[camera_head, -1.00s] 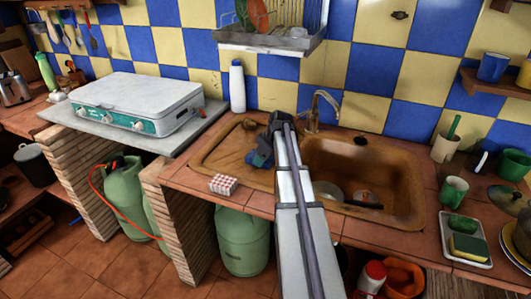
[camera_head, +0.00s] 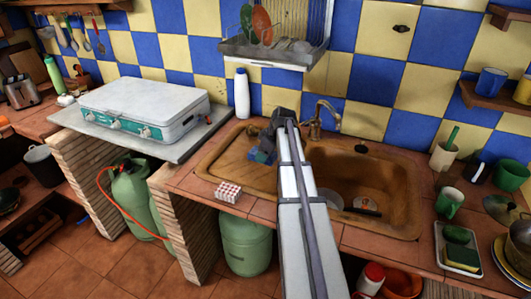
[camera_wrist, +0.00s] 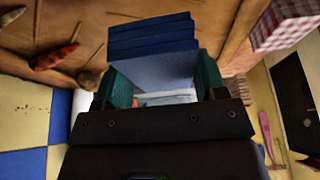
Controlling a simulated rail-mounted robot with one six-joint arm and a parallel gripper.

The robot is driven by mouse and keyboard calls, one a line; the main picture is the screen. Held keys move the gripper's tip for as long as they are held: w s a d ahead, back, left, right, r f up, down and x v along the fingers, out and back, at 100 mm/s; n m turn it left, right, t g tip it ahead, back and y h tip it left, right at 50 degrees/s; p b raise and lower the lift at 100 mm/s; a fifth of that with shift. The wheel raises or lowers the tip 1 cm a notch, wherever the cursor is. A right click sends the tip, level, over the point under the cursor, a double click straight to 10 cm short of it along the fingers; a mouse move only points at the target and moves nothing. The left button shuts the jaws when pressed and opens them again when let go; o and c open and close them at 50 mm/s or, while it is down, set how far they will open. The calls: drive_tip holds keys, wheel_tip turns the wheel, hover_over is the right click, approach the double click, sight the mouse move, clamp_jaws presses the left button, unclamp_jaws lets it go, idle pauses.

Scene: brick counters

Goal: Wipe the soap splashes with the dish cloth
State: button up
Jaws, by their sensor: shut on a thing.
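The dish cloth (camera_head: 262,156) is blue and sits at the end of my arm, over the brown drainboard (camera_head: 212,162) left of the sink basin. In the wrist view the cloth (camera_wrist: 152,48) is a folded blue stack between my green fingertips. My gripper (camera_head: 268,142) is shut on it; it also shows in the wrist view (camera_wrist: 165,88). I cannot tell whether the cloth touches the board. I can make out no soap splashes; my arm and the cloth hide part of the board.
The basin (camera_head: 385,187) holds some dishes, with a tap (camera_head: 318,118) behind it. A white bottle (camera_head: 241,93) stands behind the drainboard. A reddish object (camera_wrist: 55,57) lies on the board.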

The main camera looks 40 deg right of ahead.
drive_tip(key=shift+f, duration=0.1)
wheel_tip(320, 180, up, 3)
drive_tip(key=p, duration=0.3)
idle(0.4)
